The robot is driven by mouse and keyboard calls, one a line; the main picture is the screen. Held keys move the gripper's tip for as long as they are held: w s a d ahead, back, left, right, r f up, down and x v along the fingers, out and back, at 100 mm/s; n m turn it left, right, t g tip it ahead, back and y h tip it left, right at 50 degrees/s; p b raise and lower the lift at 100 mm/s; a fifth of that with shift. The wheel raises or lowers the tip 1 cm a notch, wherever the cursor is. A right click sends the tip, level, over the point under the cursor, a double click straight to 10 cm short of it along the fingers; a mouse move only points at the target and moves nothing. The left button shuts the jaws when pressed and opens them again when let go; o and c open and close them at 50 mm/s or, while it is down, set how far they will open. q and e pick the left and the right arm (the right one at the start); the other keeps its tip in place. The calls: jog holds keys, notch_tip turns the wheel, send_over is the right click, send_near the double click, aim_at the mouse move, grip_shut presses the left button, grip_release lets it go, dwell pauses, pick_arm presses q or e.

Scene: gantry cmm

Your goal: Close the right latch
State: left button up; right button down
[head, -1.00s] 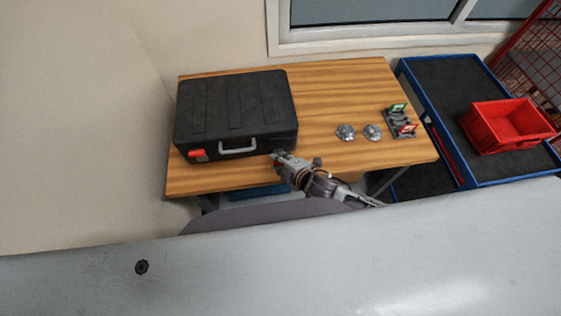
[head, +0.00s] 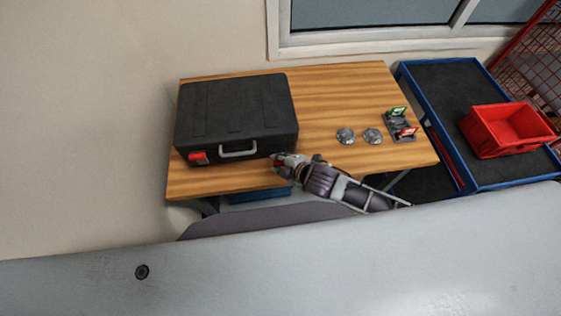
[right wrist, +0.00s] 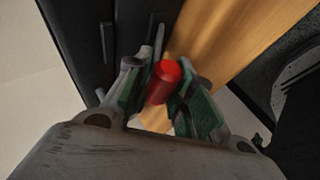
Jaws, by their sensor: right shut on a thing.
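A closed black case (head: 235,110) lies flat on the wooden table, with its grey handle (head: 238,151) facing me. Its right latch (right wrist: 164,81) is red and sits between my right fingers in the right wrist view. Only a small red bit of this latch shows in the head view (head: 277,161). My right gripper (head: 279,160) is at the case's front right corner, shut on the right latch. Its green-padded fingers lie on both sides of the latch. The red left latch (head: 199,157) is on the case's front left. My left gripper is not in view.
Two round metal parts (head: 346,136) and a grey fixture with green and red pieces (head: 402,128) lie on the table's right side. A blue-edged cart with a red bin (head: 485,142) stands to the right. Bare wood lies right of the case.

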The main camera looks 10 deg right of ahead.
jog(key=shift+s+f, duration=0.25)
jog(key=shift+f, duration=0.1)
jog(key=c, duration=1.3)
grip_release()
jog(key=shift+r, duration=0.1)
jog(key=shift+w+r, duration=0.1)
jog(key=shift+w, duration=0.05)
jog(key=shift+r, duration=0.15)
jog(key=shift+v, duration=5.95)
jog(key=shift+d, duration=0.1)
